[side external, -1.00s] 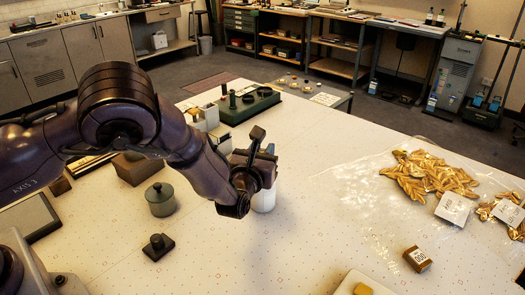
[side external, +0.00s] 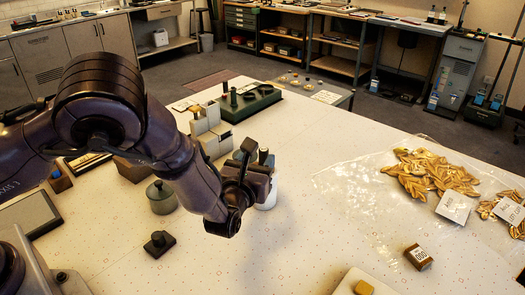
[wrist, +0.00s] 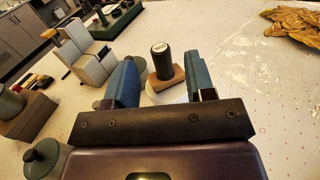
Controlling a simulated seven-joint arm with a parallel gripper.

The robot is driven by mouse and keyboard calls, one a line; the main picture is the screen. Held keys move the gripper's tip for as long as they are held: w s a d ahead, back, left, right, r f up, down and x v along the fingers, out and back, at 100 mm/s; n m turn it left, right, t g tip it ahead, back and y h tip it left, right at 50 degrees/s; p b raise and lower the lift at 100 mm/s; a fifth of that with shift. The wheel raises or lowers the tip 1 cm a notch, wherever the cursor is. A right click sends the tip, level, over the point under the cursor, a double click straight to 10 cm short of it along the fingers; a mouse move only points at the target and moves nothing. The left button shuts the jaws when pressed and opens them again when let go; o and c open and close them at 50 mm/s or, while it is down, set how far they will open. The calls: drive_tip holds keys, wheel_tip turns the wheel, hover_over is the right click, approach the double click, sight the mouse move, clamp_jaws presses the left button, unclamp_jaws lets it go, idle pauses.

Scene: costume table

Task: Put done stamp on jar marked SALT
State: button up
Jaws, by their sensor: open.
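A stamp with a dark round handle and brown base (wrist: 165,80) stands upright on a white, round-topped thing (wrist: 160,97), apparently a jar, in the wrist view. In the side view the white jar (side external: 268,194) is partly hidden behind my gripper (side external: 256,160), and the dark handle shows at the fingers. My gripper (wrist: 161,60) is open, with one blue finger on each side of the stamp; I cannot tell whether either touches it. No SALT marking is visible.
A grey-green lidded jar (side external: 161,197) and a small black knobbed block (side external: 158,244) stand at left. Pale grey boxes (side external: 210,130) and a green tray (side external: 250,104) stand behind. A brown labelled block (side external: 418,257) and golden leaves (side external: 432,172) lie right.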

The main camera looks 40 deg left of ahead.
drive_tip(key=v, duration=0.7)
drive_tip(key=s+a+r+n+g+y, duration=0.2)
drive_tip(key=s+a+r+n+g, duration=0.35)
drive_tip(key=a+n, duration=0.3)
drive_tip(key=s+a+r+n+g+y, duration=0.35)
drive_tip(key=a+r+n+g, duration=0.35)
drive_tip(key=n, duration=0.3)
drive_tip(key=s+d+r+n+t+h, duration=0.1)
drive_tip(key=s+d+r+n+h, duration=0.2)
drive_tip(key=s+r+n+h, duration=0.5)
drive_tip(key=s+n+h, duration=0.4)
drive_tip(key=s+n, duration=0.1)
drive_tip(key=s, duration=0.1)
drive_tip(key=shift+s+d+r, duration=0.15)
drive_tip(key=shift+d+r, duration=0.05)
